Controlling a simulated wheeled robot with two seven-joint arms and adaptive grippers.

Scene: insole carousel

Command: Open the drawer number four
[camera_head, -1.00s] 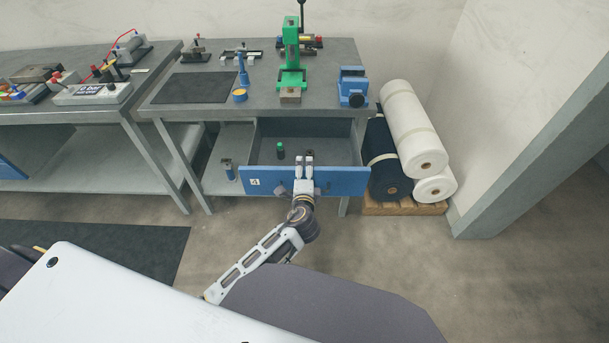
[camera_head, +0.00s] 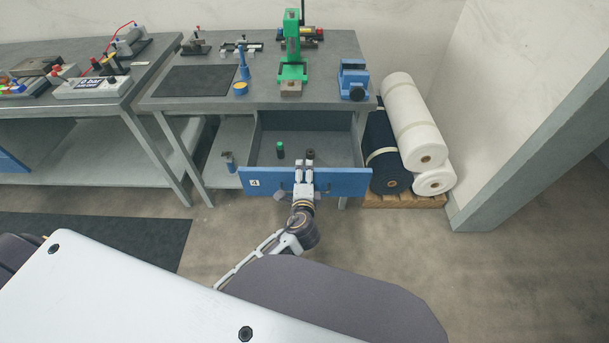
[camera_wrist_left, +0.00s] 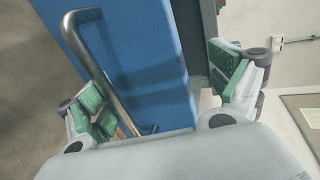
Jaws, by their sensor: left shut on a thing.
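Drawer number four has a blue front (camera_head: 345,182) with a white "4" label at its left end. It stands well out from under the right bench, with its grey inside showing. My left gripper (camera_head: 303,170) is at the middle of the front, shut on the metal bar handle. The left wrist view shows the handle (camera_wrist_left: 98,58) and the blue front (camera_wrist_left: 140,55) between the finger pads of the gripper (camera_wrist_left: 160,95); the exact contact is partly hidden. My right gripper is not visible.
The right bench (camera_head: 210,103) carries a green press (camera_head: 292,50), a blue vise (camera_head: 353,80) and a dark mat (camera_head: 195,80). Rolls (camera_head: 412,120) lie on a pallet just right of the drawer. Floor in front of the drawer is free around my arm.

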